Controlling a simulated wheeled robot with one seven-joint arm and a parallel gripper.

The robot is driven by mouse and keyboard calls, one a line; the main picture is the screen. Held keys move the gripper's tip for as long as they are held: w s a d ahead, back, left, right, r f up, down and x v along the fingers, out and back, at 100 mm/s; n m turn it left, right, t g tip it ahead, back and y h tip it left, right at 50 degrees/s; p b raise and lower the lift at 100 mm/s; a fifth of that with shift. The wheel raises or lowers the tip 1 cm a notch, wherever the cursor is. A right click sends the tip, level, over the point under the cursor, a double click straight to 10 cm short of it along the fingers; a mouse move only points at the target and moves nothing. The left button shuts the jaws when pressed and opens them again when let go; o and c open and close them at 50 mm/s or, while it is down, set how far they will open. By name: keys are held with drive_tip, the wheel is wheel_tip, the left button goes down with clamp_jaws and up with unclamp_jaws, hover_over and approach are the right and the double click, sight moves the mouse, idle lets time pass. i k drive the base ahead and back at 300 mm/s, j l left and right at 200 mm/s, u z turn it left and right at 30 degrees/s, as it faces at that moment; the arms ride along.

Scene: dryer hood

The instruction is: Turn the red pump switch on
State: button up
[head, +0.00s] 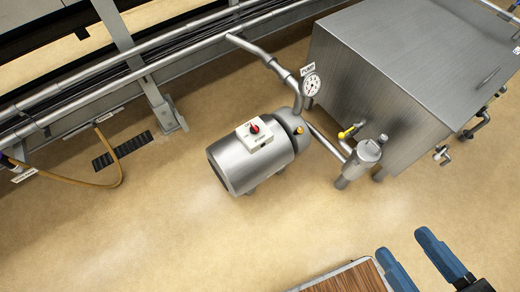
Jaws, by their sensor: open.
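The red pump switch (254,128) is a small red knob on a white box (262,141) with small lettering. The box sits on top of a silver cylindrical pump motor (228,167) in the middle of the head view. The knob's exact setting is too small to read. My gripper (403,242) shows at the lower right as two blue fingers spread apart, with nothing between them. It is well to the right of and below the switch in the picture, not touching it. Its rear part is cut off by the frame.
A large steel tank (400,75) stands at the upper right. A gauge (311,85), pipes and a yellow-handled valve (351,130) lie right of the pump. Rails run along the upper left, with a hose (121,170) below. A wooden-topped surface (348,280) is at the bottom. Floor left of it is clear.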

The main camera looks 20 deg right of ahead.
sight(255, 129)
drive_tip(key=i+j+u, duration=0.1)
drive_tip(key=i+u, duration=0.35)
drive_tip(key=i, duration=0.6)
